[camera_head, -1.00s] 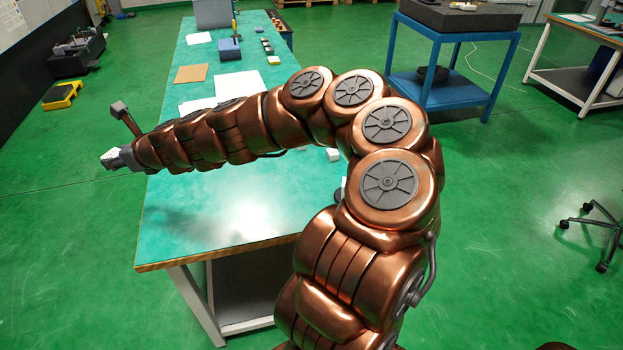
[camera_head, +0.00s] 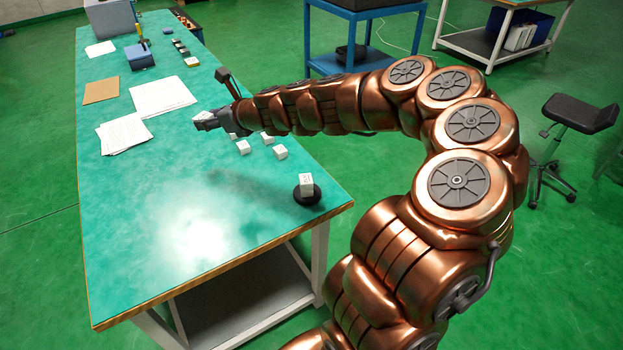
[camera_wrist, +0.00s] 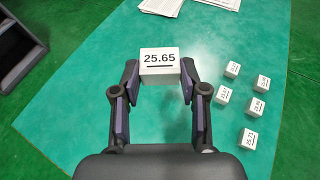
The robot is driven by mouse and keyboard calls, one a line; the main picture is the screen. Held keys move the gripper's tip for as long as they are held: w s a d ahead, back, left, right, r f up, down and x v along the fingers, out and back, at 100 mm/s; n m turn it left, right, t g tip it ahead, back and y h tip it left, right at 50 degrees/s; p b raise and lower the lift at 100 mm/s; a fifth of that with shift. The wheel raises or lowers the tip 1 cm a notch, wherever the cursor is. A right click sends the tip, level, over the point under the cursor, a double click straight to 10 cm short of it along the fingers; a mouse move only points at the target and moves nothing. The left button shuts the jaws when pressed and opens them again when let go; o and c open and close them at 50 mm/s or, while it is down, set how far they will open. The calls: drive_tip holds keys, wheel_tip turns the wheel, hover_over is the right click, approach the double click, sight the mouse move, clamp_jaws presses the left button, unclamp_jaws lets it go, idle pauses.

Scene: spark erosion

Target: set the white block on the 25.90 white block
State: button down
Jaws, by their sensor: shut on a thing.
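My gripper (camera_wrist: 159,82) is shut on a white block (camera_wrist: 160,59) marked 25.65, held between its two fingertips with the label facing the wrist camera. In the head view, my gripper (camera_head: 208,121) is at the arm's far end, over the green table. Another white block (camera_head: 306,183) sits on a round black stand (camera_head: 307,196) near the table's right front corner; its label is too small to read. Several loose white blocks (camera_wrist: 248,139) lie right of my gripper in the wrist view.
The green table (camera_head: 150,250) has much bare room at its front. White papers (camera_head: 160,97), a brown sheet (camera_head: 101,90) and a blue box (camera_head: 139,57) lie farther back. A blue-framed cart (camera_head: 350,35) and a black stool (camera_head: 580,112) stand on the floor at right.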

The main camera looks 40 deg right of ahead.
drive_tip(key=s+d+f+n+g+y+b, duration=0.1)
drive_tip(key=s+d+f+n+y, duration=0.2)
drive_tip(key=d, duration=0.5)
drive_tip(key=n+g+y+b, duration=0.2)
drive_tip(key=n+g, duration=0.1)
hover_over(306, 182)
drive_tip(key=s+d, duration=0.2)
drive_tip(key=s, duration=0.1)
wheel_tip(306, 182, down, 6)
drive_tip(key=s+d+f+n+g+y, duration=0.15)
drive_tip(key=s+d, duration=0.25)
drive_tip(key=s, duration=0.9)
drive_tip(key=shift+g, duration=0.25)
drive_tip(key=shift+w+a+f+p, duration=0.55)
drive_tip(key=shift+w+f, duration=0.25)
drive_tip(key=shift+w, duration=1.85)
drive_tip(key=shift+w+a+f+p, duration=0.5)
drive_tip(key=shift+w+f, duration=0.3)
drive_tip(key=shift+w, duration=1.85)
drive_tip(key=shift+w+a+f+p, duration=0.5)
drive_tip(key=shift+w+f, duration=0.3)
drive_tip(key=shift+w, duration=1.85)
drive_tip(key=shift+f, duration=0.1)
drive_tip(key=c, duration=0.6)
unclamp_jaws()
